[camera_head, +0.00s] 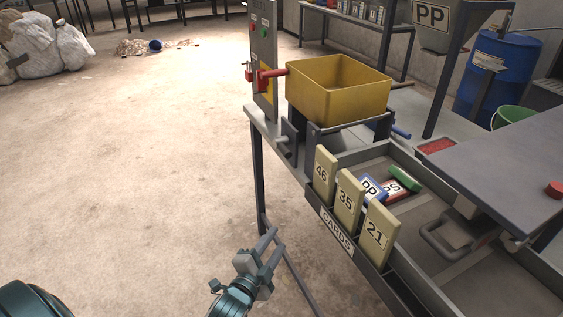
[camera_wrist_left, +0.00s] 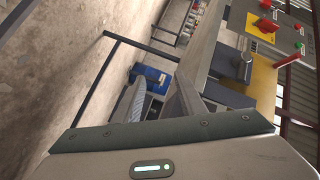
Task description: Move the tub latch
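A yellow tub (camera_head: 335,95) sits on a frame at the bench end in the head view. A red handle (camera_head: 270,75) stands at its left side, by an upright panel. A grey plate with a short round handle (camera_head: 284,140) sits below the tub's left side; I cannot tell which of these parts is the latch. My left gripper (camera_head: 275,240) is below and left of them, beside the bench, over the floor. Its fingers (camera_wrist_left: 158,98) are apart and empty in the left wrist view. My right gripper is not in view.
A card rack (camera_head: 338,232) with numbered cards lines the bench's near edge, close right of my left gripper. A grey tabletop (camera_head: 500,165) is at right. A blue barrel (camera_head: 497,65) stands behind.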

